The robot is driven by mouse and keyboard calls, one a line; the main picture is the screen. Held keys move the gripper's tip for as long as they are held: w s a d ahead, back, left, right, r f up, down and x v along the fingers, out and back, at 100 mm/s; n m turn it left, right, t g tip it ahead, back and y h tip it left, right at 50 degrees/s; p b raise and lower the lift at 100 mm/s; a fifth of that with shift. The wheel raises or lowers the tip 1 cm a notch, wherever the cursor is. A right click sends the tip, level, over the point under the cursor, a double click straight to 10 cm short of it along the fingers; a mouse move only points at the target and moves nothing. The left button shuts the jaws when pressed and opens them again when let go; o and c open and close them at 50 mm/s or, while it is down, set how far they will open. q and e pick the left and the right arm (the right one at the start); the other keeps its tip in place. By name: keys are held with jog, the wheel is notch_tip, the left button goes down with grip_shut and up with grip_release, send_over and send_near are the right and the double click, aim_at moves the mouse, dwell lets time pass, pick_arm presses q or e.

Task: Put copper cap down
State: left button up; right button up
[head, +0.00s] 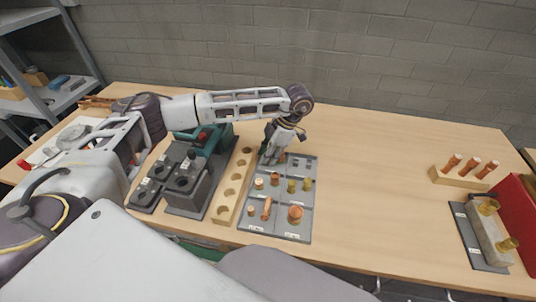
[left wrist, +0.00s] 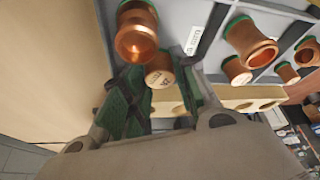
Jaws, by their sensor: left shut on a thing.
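My left gripper (head: 272,150) is over the far end of the grey sorting tray (head: 281,222). In the left wrist view its green-padded fingers (left wrist: 158,92) are shut on a small copper cap (left wrist: 159,76), with the cap's marked flat end facing the camera. In the head view the fingers mostly hide the cap. I cannot tell whether the cap touches the tray. A larger copper fitting (left wrist: 137,38) shows just beyond the cap in the wrist view. My right gripper is not in view.
A wooden block with round holes (head: 232,187) stands left of the tray, beside dark and green equipment (head: 190,182). The tray holds several copper and brass fittings (head: 295,214). A wooden rack with copper pieces (head: 463,178) and a red case (head: 519,215) stand at right. The middle-right table is clear.

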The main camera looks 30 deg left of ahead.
pick_arm(q)
jog(key=shift+f, duration=0.1)
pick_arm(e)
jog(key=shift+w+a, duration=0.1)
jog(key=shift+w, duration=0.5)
pick_arm(q)
jog(key=o, duration=0.6)
jog(key=shift+f, duration=0.1)
jog(key=shift+c, duration=0.2)
jog(key=o, duration=0.3)
jog(key=shift+o, duration=0.2)
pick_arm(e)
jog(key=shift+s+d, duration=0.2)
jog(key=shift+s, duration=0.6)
